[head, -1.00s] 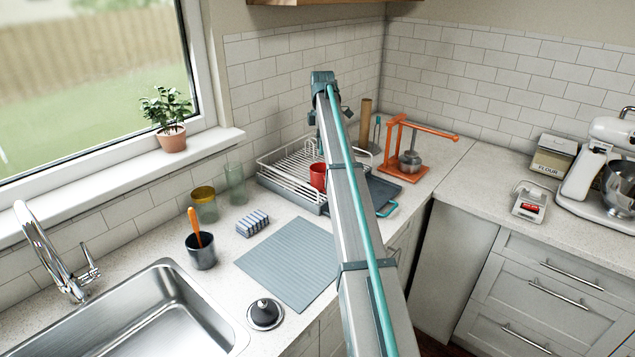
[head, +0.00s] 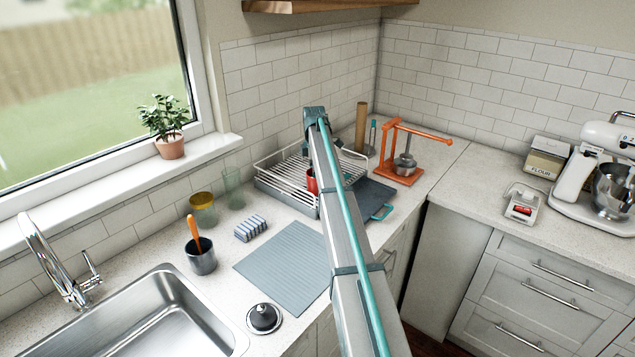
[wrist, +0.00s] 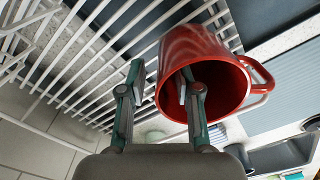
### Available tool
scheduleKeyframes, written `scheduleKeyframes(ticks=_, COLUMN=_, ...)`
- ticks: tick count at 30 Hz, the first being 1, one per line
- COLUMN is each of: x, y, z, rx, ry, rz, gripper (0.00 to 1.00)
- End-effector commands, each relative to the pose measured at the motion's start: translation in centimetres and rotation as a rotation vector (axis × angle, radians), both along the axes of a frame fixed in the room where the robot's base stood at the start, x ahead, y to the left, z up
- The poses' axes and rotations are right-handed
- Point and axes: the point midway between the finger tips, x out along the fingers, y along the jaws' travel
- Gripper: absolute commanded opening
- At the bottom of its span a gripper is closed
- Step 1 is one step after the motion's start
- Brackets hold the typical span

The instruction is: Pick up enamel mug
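The red enamel mug (head: 312,182) sits in the white wire dish rack (head: 268,184), partly hidden behind my arm in the head view. In the wrist view the mug (wrist: 205,55) fills the upper middle, its mouth facing my gripper and its handle on the right. My gripper (wrist: 161,84) has its fingers apart. The right finger reaches into the mug's mouth and the left finger is outside, with the near rim wall between them. A gap shows between the fingers, and no firm contact with the wall is visible. In the head view my fingertips are hidden.
A dark board with a teal handle (head: 383,212) is right of the rack. The orange press (head: 398,172) and a wooden cylinder (head: 361,128) stand behind. Tiled walls close off the back.

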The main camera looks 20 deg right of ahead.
Motion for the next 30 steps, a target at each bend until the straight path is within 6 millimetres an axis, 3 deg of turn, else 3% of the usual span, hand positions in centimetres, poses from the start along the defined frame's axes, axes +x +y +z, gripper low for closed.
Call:
scheduleKeyframes(ticks=4, x=-0.05, y=0.01, z=-1.11, rx=0.0, ry=0.0, rz=0.0, gripper=0.33)
scheduleKeyframes(ticks=10, x=0.0, y=-0.01, z=-1.25, rx=0.0, ry=-0.001, rz=0.0, gripper=0.33)
scheduleKeyframes(ticks=16, x=0.0, y=-0.01, z=-1.23, rx=0.0, ry=0.0, rz=0.0, gripper=0.0)
scheduleKeyframes(ticks=30, x=0.0, y=-0.01, z=-1.18, rx=0.0, ry=0.0, rz=0.0, gripper=0.0)
